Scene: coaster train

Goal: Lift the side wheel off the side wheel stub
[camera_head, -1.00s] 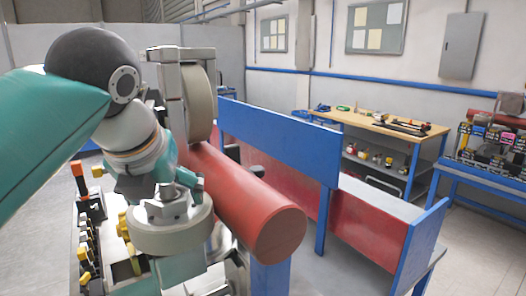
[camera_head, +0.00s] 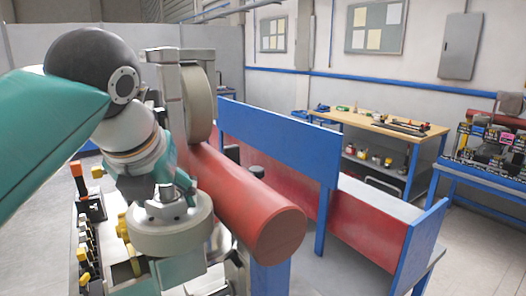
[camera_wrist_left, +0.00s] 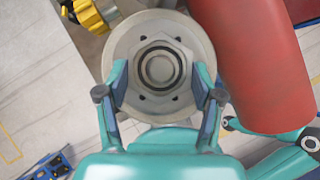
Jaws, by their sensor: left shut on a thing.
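The side wheel (camera_head: 170,237) is a pale cream disc lying flat, left of the red cylinder in the head view. In the left wrist view the side wheel (camera_wrist_left: 192,48) shows from above, with a raised hex hub and dark holes around it. My left gripper (camera_wrist_left: 160,75) is shut on the side wheel, one teal finger on each side of the hub. In the head view my left gripper (camera_head: 166,200) is over the wheel's top. I cannot make out the side wheel stub; the wheel and my gripper cover that place.
A thick red cylinder (camera_head: 262,215) lies close beside the wheel. An upright cream wheel (camera_head: 198,103) stands behind. Yellow knobs (camera_wrist_left: 88,15) are near the wheel's other side. A blue panel (camera_head: 280,142) and a wooden workbench (camera_head: 385,122) stand to the right.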

